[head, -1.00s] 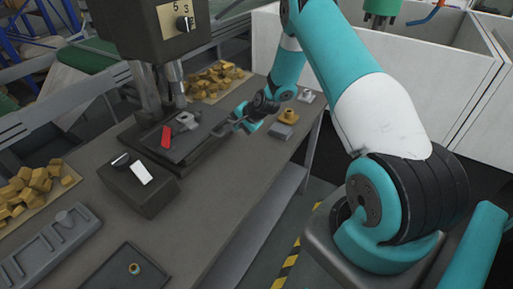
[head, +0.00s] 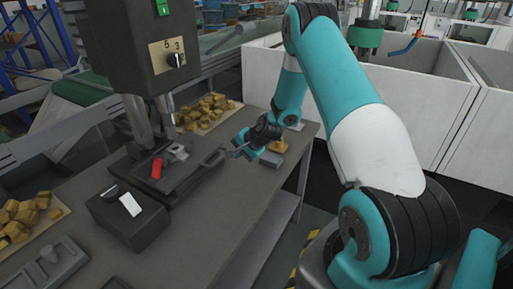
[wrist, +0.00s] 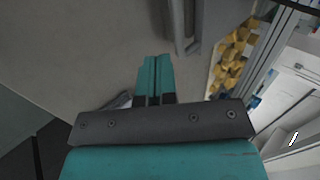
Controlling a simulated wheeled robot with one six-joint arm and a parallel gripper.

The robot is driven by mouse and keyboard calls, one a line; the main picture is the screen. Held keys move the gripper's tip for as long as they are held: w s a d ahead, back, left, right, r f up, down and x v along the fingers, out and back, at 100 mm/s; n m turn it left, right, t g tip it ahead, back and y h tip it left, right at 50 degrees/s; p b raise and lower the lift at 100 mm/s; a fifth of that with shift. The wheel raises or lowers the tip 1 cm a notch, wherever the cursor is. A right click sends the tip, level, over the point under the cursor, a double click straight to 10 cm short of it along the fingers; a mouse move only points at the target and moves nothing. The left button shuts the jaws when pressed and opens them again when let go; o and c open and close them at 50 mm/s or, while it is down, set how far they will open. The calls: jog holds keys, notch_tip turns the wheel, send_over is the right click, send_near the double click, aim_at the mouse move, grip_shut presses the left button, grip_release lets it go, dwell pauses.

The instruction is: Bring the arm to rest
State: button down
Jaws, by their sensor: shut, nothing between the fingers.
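My gripper (head: 236,152) is over the far part of the grey bench (head: 225,200) in the head view, near the right end of the machine's dark base plate. In the wrist view its teal fingers (wrist: 155,80) are together with nothing between them, above bare bench top. A gap to the bench cannot be judged exactly.
A control box (head: 128,218) with a white switch is in front. A grey block (head: 270,159) and a yellow piece (head: 278,146) sit right of my gripper. Yellow blocks (head: 207,110) lie behind.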

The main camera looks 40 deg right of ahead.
jog(key=d+b+v, duration=0.1)
jog(key=v, duration=0.7)
jog(key=s+a+r+n+g+y, duration=0.1)
jog(key=s+a+r+n, duration=0.25)
jog(key=a, duration=0.45)
jog(key=s+a+r+n+g+y, duration=0.1)
jog(key=s+a+r+n+g, duration=0.1)
jog(key=a+r+n, duration=0.4)
jog(key=s+a+r+n+g+y, duration=0.1)
jog(key=s+a+r+n, duration=0.2)
jog(key=a, duration=0.6)
jog(key=s+a+r+n+g, duration=0.2)
jog(key=s+a+r+n, duration=0.1)
jog(key=s, duration=0.6)
jog(key=s+a+r+n+g+h, duration=0.1)
jog(key=s+a+r+n, duration=0.2)
jog(key=s, duration=0.7)
jog(key=a+n, duration=0.2)
jog(key=shift+s+n+g, duration=0.2)
jog(key=shift+n+g, duration=0.15)
jog(key=shift+g, duration=0.05)
jog(key=shift+r, duration=0.15)
